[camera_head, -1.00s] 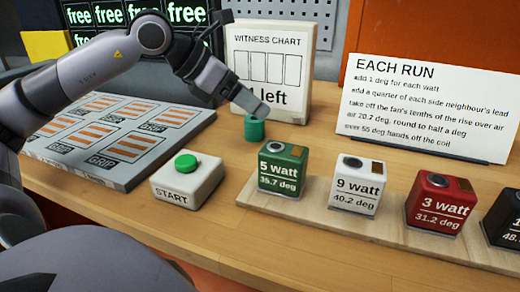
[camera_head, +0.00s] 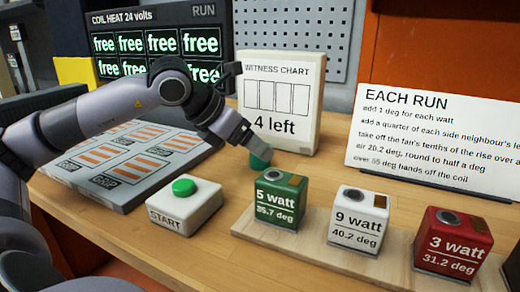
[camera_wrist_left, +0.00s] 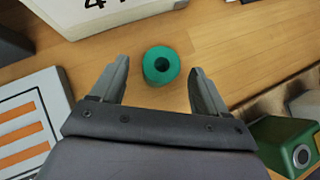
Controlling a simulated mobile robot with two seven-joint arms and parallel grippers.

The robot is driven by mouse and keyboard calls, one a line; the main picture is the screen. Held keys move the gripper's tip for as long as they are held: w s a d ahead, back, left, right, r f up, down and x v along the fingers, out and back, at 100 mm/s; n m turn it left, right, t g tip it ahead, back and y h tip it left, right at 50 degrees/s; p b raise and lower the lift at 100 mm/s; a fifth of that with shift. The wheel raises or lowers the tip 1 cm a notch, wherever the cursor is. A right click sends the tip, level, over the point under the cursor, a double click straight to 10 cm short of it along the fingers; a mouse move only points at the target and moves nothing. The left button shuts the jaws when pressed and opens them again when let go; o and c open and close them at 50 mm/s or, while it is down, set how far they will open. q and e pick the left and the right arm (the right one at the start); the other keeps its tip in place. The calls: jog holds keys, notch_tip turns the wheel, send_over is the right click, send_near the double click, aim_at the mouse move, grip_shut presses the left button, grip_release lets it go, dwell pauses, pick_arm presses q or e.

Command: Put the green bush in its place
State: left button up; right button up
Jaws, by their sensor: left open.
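The green bush (camera_wrist_left: 161,66) is a short ring with a dark hole, upright on the wooden table in the left wrist view. It lies just beyond and between the tips of my left gripper (camera_wrist_left: 158,78), which is open and empty. In the head view the bush (camera_head: 259,161) is partly hidden behind my left gripper (camera_head: 254,150). The green 5 watt block (camera_head: 280,200), with a dark hole in its top, stands in front of the bush; it also shows in the left wrist view (camera_wrist_left: 285,142). My right gripper is not in view.
A white 9 watt block (camera_head: 358,222) and a red 3 watt block (camera_head: 452,245) share a wooden strip (camera_head: 400,247). A START button box (camera_head: 184,207), a grip tray (camera_head: 120,205) and a witness chart (camera_head: 303,128) stand around. A sign (camera_head: 438,130) stands behind.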

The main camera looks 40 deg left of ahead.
pick_arm(q)
jog(key=shift+p+x, duration=0.4)
jog(key=shift+x, duration=1)
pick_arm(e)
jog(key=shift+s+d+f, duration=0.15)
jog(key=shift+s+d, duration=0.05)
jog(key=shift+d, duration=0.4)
pick_arm(q)
jog(key=shift+d, duration=0.1)
jog(key=c, duration=1.3)
notch_tip(320, 180, up, 20)
jog(key=p, duration=0.9)
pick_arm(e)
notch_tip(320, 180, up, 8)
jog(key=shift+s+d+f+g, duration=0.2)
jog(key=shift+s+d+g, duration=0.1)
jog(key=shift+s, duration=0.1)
